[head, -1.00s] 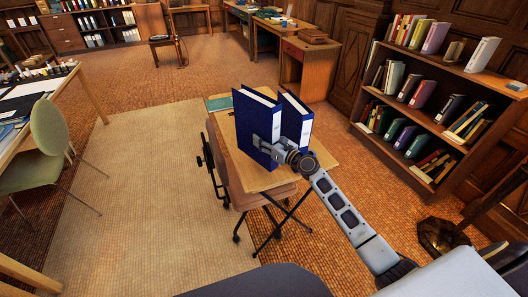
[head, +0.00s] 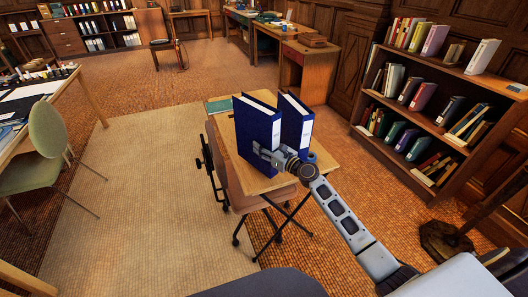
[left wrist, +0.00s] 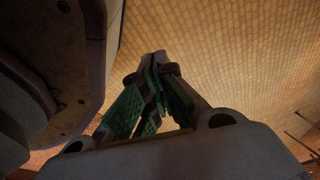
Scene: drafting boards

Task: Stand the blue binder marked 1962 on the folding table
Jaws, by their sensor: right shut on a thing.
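Two blue binders with white spine labels are upright at the folding table (head: 262,182) in the head view. My right gripper (head: 261,152) is shut on the nearer, left blue binder (head: 256,120), low on its spine side. That binder's label is too small to read, and I cannot tell whether its bottom edge touches the tabletop. The other blue binder (head: 296,120) stands just behind and to the right, partly hidden. My left gripper (left wrist: 157,62) shows in the left wrist view, its green-padded fingers together and empty above the floor.
A chair (head: 226,165) stands close against the table's left side. A green item (head: 218,104) lies at the table's back left corner. A bookcase (head: 470,85) stands to the right. A green chair (head: 48,140) and a desk are at left, with open floor between.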

